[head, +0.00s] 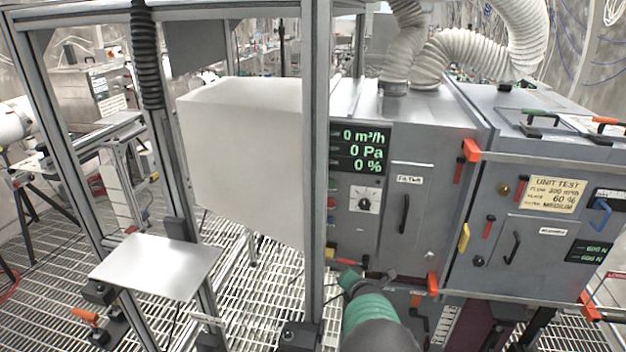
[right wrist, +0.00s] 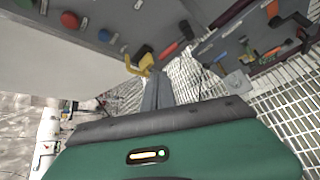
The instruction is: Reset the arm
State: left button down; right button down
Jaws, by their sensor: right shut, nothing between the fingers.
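My right arm comes up from the bottom edge in the head view, green and dark grey, in front of the lower part of the grey cabinet (head: 430,190). My right gripper (right wrist: 155,76) shows in the right wrist view with its two dark fingers close together, shut and empty. A yellow handle (right wrist: 140,66) appears just left of the fingertips in that picture; I cannot tell the distance between them. In the head view the fingers are hard to make out against the cabinet base. My left gripper is not in view.
A metal frame post (head: 317,160) stands left of my right arm. A large white box (head: 243,150) is behind it. A small grey plate (head: 157,266) sits at the lower left. A display (head: 361,148) reads zeros. Grating (head: 265,300) covers the floor.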

jog(key=s+d+m+g+h, duration=0.1)
jog(key=s+d+m+g, duration=0.2)
jog(key=s+d+m, duration=0.5)
jog(key=s+a+m+g, duration=0.2)
jog(key=s+m, duration=0.8)
jog(key=s, duration=0.5)
jog(key=s+a+m+g, duration=0.2)
jog(key=s+m+g, duration=0.2)
jog(key=s+m, duration=0.5)
jog(key=s, duration=0.6)
jog(key=shift+a+f+m+y+p, duration=0.2)
jog(key=shift+m+y+p, duration=0.1)
jog(key=shift+m+y, duration=0.1)
jog(key=shift+d, duration=0.2)
jog(key=shift+a, duration=0.2)
